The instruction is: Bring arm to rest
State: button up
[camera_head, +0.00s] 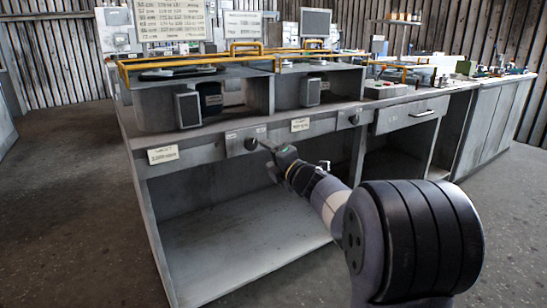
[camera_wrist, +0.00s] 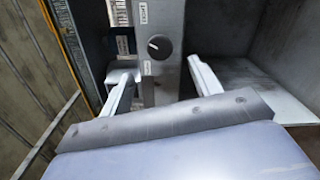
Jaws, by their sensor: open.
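My gripper (camera_head: 264,145) is at the end of my arm, which reaches from the lower right toward the front panel of a grey workbench (camera_head: 222,137). In the head view the fingertips are close to a dark round knob (camera_head: 251,143) on that panel. The knob has a light pointer mark. Whether a finger touches the panel (camera_wrist: 160,82) cannot be told.
A second knob (camera_head: 354,119) sits farther right on the panel, beside a drawer (camera_head: 411,115). Yellow rails (camera_head: 196,63) run above the bench top, with small speaker-like boxes (camera_head: 188,110) below them. The bench's lower shelf (camera_head: 230,246) is empty. Floor at the left is clear.

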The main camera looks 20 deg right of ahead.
aim_at(253, 144)
jog(key=shift+v, duration=0.9)
jog(key=shift+w+a, duration=0.1)
jog(key=b+x, duration=0.1)
jog(key=x, duration=0.9)
jog(key=shift+w+a, duration=0.1)
jog(key=shift+w, duration=0.25)
